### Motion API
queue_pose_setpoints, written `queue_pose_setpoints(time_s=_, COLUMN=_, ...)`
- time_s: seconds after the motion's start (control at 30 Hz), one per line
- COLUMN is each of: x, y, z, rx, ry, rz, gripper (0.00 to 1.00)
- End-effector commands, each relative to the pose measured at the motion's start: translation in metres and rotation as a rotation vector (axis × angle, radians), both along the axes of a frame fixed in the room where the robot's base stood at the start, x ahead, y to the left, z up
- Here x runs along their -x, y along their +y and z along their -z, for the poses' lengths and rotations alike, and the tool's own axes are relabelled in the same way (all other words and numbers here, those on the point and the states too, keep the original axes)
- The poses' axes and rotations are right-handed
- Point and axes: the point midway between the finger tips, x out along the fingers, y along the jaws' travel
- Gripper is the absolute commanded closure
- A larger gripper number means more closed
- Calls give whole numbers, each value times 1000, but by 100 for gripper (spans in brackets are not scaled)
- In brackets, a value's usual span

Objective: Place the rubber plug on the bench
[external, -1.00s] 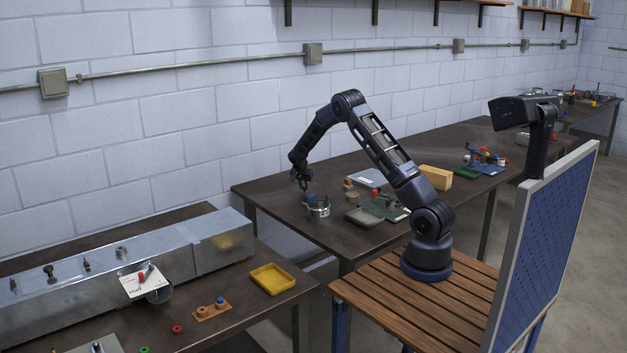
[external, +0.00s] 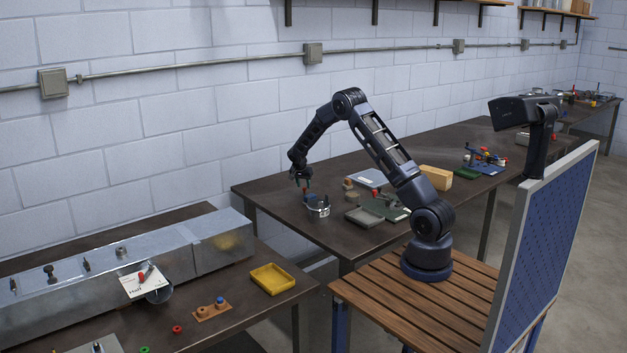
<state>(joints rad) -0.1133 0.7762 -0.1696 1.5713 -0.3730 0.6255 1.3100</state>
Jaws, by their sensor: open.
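My gripper (external: 302,180) is open, pointing down just above the far bench (external: 275,195) near its left end.
Right of the clamp are small tan blocks (external: 348,184), a grey tray (external: 360,217) and a wooden block (external: 436,177). The near bench holds a metal duct (external: 120,275), a yellow tray (external: 272,279) and a brown holder (external: 211,310). The far bench's left corner is bare.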

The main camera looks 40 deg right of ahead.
Motion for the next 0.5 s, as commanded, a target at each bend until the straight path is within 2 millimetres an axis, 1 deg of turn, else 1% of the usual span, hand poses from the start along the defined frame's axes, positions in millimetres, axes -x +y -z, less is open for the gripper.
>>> queue_pose_setpoints(time_s=0.03, x=2, y=4, z=-11, rx=-1, ry=-3, rz=0, gripper=60)
queue_pose_setpoints(time_s=0.3, x=13, y=19, z=-57, rx=0, ry=-2, rz=1, gripper=60)
queue_pose_setpoints(time_s=0.5, x=18, y=26, z=-78, rx=0, ry=0, rz=1, gripper=60)
